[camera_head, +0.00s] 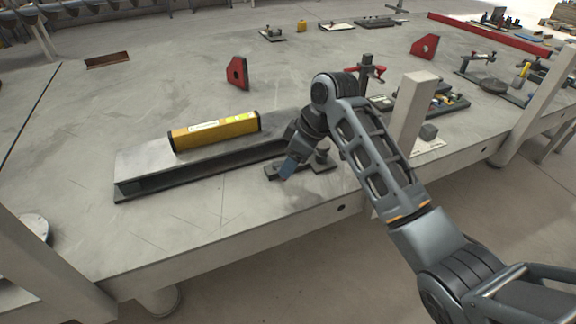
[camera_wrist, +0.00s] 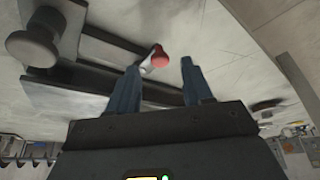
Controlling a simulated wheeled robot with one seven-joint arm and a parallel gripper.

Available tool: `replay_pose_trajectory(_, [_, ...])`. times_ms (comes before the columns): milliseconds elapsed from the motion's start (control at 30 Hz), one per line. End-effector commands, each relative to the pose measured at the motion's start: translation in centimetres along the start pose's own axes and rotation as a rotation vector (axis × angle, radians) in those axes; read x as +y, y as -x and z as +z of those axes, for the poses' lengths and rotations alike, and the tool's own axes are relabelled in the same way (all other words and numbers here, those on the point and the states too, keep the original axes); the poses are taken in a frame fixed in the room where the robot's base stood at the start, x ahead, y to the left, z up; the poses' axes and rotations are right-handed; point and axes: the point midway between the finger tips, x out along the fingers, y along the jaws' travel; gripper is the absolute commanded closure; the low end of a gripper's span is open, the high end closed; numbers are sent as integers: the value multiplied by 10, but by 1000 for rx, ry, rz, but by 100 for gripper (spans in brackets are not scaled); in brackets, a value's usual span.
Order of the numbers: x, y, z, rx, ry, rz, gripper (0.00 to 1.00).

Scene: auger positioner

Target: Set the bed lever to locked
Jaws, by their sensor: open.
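A lever with a red ball knob (camera_wrist: 160,58) and a short pale metal stem (camera_wrist: 149,65) shows in the wrist view. I cannot tell from its angle whether it is locked. In the head view it is hidden behind my wrist and gripper. My gripper (camera_head: 287,168) is low over a dark base plate (camera_head: 318,167) at the right end of the steel bed (camera_head: 140,170). In the wrist view the open fingers (camera_wrist: 160,68) are spread, and the red knob appears in the gap beyond them. Nothing is visibly held. I cannot tell whether a finger touches the lever.
A yellow bar-shaped level (camera_head: 215,132) lies on the bed. A red bracket (camera_head: 237,73) stands behind. A pale post (camera_head: 412,110) rises right of my arm. The table's front left is clear.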

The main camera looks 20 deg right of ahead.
Motion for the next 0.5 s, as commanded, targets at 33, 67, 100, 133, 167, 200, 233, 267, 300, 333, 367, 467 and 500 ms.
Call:
replay_pose_trajectory(33, [0, -7, 0, -2, 0, -2, 50])
replay_pose_trajectory(67, [0, -10, 0, -1, -1, -1, 50])
replay_pose_trajectory(100, [0, -14, 0, -1, -1, -1, 50])
replay_pose_trajectory(133, [0, -16, 0, -1, -1, -1, 50])
replay_pose_trajectory(167, [0, -18, 0, 0, 0, -1, 50])
replay_pose_trajectory(200, [0, -21, 0, 0, 0, 0, 50])
replay_pose_trajectory(233, [0, -22, 0, 0, 0, 0, 50])
replay_pose_trajectory(267, [0, -23, 0, 0, 0, 0, 50])
replay_pose_trajectory(300, [0, -24, 0, 0, -1, 0, 50])
replay_pose_trajectory(333, [0, -24, 0, 0, -1, 0, 50])
replay_pose_trajectory(367, [0, -24, 0, 0, 0, 0, 50])
replay_pose_trajectory(467, [0, -24, 0, 1, 0, 0, 50])
replay_pose_trajectory(500, [0, -24, 0, 1, 0, 0, 50])
